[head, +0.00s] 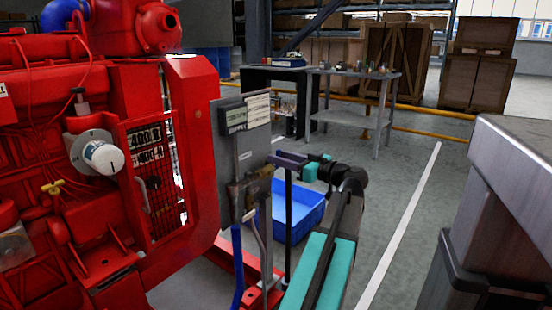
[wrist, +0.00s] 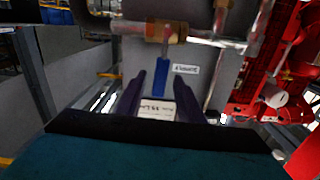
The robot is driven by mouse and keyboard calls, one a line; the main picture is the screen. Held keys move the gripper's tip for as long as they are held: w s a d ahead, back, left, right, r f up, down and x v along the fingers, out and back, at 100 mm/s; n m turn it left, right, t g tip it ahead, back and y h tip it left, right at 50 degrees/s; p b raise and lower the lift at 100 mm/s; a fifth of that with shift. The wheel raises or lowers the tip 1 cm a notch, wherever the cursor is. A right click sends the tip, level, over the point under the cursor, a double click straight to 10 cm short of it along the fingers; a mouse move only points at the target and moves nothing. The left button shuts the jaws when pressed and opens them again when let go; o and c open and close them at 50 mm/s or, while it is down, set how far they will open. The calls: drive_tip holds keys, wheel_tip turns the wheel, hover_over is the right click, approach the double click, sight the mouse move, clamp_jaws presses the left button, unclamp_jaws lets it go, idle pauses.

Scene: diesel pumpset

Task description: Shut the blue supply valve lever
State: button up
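The blue supply valve lever (wrist: 160,78) shows in the wrist view below a brass valve body (wrist: 152,31), in front of a grey panel. My gripper (wrist: 159,76) is open, with one dark purple finger on each side of the lever and visible gaps between. I cannot tell how deep the lever sits between the fingers. In the head view, my gripper (head: 283,160) is beside the grey panel (head: 243,148), near the brass valve (head: 258,183). The lever itself cannot be made out there.
The red diesel pumpset (head: 160,120) fills the left of the head view. A blue bin (head: 300,215) lies on the floor behind my arm. A blue handle (head: 237,265) stands in front of the panel. A workbench (head: 345,117) and wooden crates (head: 478,80) stand farther back.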

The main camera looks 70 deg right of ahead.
drive_tip(key=p+v, duration=0.3)
drive_tip(key=v, duration=0.9)
drive_tip(key=shift+s+r, duration=0.1)
idle(0.4)
